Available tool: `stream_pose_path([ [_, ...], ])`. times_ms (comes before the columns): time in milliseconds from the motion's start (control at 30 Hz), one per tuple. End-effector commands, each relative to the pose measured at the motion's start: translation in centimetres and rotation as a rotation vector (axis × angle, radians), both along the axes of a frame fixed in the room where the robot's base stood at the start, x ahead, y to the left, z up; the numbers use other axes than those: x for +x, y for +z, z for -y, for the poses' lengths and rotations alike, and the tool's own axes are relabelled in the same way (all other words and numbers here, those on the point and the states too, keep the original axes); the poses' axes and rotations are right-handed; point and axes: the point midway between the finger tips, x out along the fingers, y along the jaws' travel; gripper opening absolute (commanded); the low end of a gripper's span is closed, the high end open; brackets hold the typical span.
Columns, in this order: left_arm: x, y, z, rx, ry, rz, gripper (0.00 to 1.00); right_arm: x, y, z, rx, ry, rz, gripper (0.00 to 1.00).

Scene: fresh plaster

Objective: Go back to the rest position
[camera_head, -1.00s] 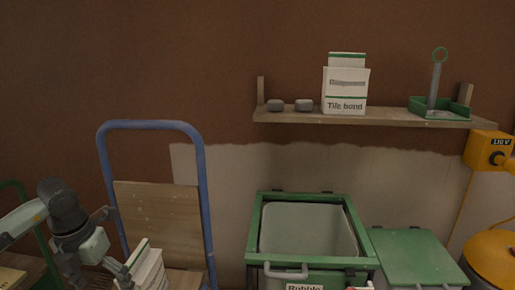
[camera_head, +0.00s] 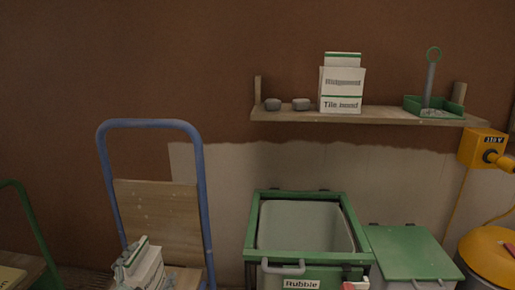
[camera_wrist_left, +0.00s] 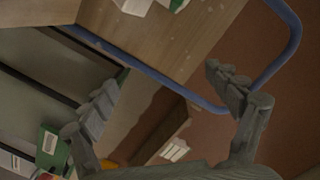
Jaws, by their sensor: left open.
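My left gripper shows in the left wrist view (camera_wrist_left: 163,92), its two grey fingers spread apart with nothing between them. In the head view only grey parts of it (camera_head: 133,257) show at the bottom left, in front of white-and-green packs (camera_head: 150,272) by the blue hand truck (camera_head: 204,190). Whether it touches the packs I cannot tell. The rest of the left arm is below the picture. My right gripper is in neither view.
A green rubble bin (camera_head: 253,230) stands right of the hand truck, with a green-lidded box (camera_head: 405,252) and a yellow drum (camera_head: 490,258) beyond. A wall shelf (camera_head: 300,116) holds tile bond packs (camera_head: 342,90) and a green tray (camera_head: 412,107). The wall above is bare.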

Motion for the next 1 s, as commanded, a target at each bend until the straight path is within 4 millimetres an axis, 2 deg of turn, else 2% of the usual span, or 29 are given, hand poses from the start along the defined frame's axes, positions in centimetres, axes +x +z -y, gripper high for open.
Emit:
stream_pose_path([
  [33,-1.5,-3.5,-1.5,-0.062,0.083,-0.108,0.89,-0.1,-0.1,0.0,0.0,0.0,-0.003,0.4],
  [100,-4.0,-8.1,-3.1,-0.135,0.187,-0.255,0.89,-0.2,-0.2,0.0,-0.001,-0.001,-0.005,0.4],
  [167,-6.5,-11.8,-4.1,-0.19,0.265,-0.382,0.89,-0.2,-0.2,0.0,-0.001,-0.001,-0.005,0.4],
  [200,-8.5,-14.2,-4.5,-0.224,0.311,-0.467,0.89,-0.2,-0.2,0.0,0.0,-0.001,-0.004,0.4],
  [300,-13.7,-19.4,-4.7,-0.302,0.409,-0.677,0.89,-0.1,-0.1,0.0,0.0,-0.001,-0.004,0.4],
  [400,-18.9,-23.2,-4.0,-0.364,0.478,-0.863,0.89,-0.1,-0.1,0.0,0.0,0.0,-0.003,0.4],
  [500,-23.0,-25.5,-3.2,-0.407,0.52,-1.004,0.89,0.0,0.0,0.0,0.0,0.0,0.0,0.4],
  [600,-25.5,-26.6,-2.5,-0.431,0.539,-1.087,0.89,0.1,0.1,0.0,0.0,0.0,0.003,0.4],
  [1000,-25.5,-26.6,-2.5,-0.431,0.539,-1.087,0.89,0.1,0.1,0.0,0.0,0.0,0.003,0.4],
])
